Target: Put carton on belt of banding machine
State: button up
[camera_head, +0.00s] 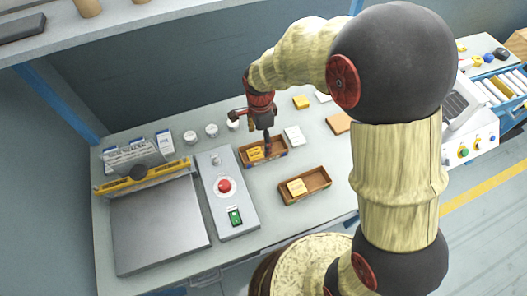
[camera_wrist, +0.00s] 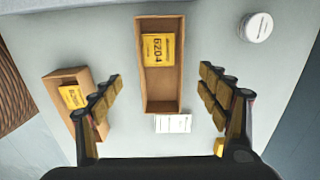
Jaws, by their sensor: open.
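A yellow carton marked 6204 (camera_wrist: 157,49) lies in a long wooden tray (camera_wrist: 160,100); in the head view it shows (camera_head: 255,154) in the back tray (camera_head: 273,158). A second yellow carton (camera_head: 297,188) lies in the front tray (camera_head: 318,182); in the wrist view it is at left (camera_wrist: 72,97). My gripper (camera_wrist: 160,92) is open and empty above the first tray, one finger to each side of it; in the head view it hangs over that tray (camera_head: 268,148). A machine with coloured buttons (camera_head: 466,143) stands at far right. I cannot tell whether it is the banding machine; no belt is clear.
A control box with a red button (camera_head: 226,200) and a grey plate with a yellow bar (camera_head: 160,225) stand at left.

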aim_at(263, 149)
jog(key=f+b, duration=0.1)
jog(key=f, duration=0.1)
jog(key=f+b, duration=0.1)
jog(key=f, duration=0.4)
jog(key=shift+w+d+f+b, duration=0.15)
jog(key=shift+d+f+b, duration=0.25)
jog(key=c, duration=0.3)
jog(key=c, duration=1.1)
jog(key=shift+r, duration=0.15)
